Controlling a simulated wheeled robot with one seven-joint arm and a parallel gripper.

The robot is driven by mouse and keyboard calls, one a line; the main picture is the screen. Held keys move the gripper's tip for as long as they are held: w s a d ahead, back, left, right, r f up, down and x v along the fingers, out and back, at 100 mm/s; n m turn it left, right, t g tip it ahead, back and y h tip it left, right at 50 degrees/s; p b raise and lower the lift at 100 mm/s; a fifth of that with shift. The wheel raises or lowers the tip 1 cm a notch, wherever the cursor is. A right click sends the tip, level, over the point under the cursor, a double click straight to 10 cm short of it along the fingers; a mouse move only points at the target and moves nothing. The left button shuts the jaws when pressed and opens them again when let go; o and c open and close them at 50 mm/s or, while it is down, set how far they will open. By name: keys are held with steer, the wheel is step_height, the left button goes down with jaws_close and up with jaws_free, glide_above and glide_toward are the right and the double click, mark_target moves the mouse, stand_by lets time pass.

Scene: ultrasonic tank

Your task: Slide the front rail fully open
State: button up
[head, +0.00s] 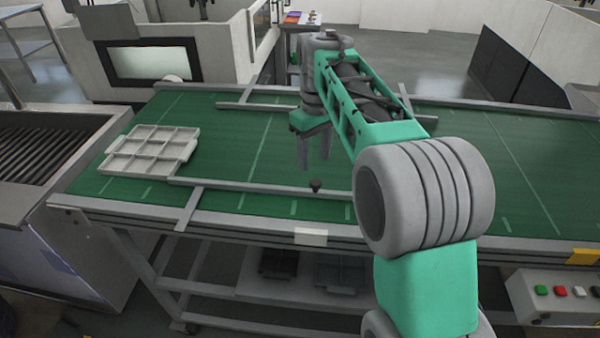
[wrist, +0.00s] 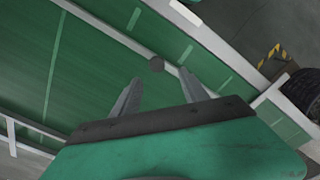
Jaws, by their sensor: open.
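The front rail (head: 262,187) is a grey bar lying along the near side of the green belt, with a small dark knob (head: 315,185) standing on it. In the wrist view the rail (wrist: 189,84) runs diagonally and the knob (wrist: 156,63) shows just beyond the fingertips. My gripper (head: 315,168) is open and empty, pointing down above the belt near the knob. In the wrist view its two fingers (wrist: 135,90) are spread, with the knob apart from them. The rail's right part is hidden behind my arm in the head view.
A pale compartment tray (head: 150,150) sits on the belt (head: 240,130) at left, by the rail's left end. A crossbar (head: 188,208) lies near that end. A back rail (head: 255,107) runs along the far side. A button box (head: 560,296) is at right.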

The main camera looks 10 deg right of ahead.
mark_target(316, 180)
steer(key=f, duration=0.7)
steer(key=shift+d+f+p, duration=0.3)
steer(key=shift+d, duration=0.05)
jaws_close()
stand_by(1.0)
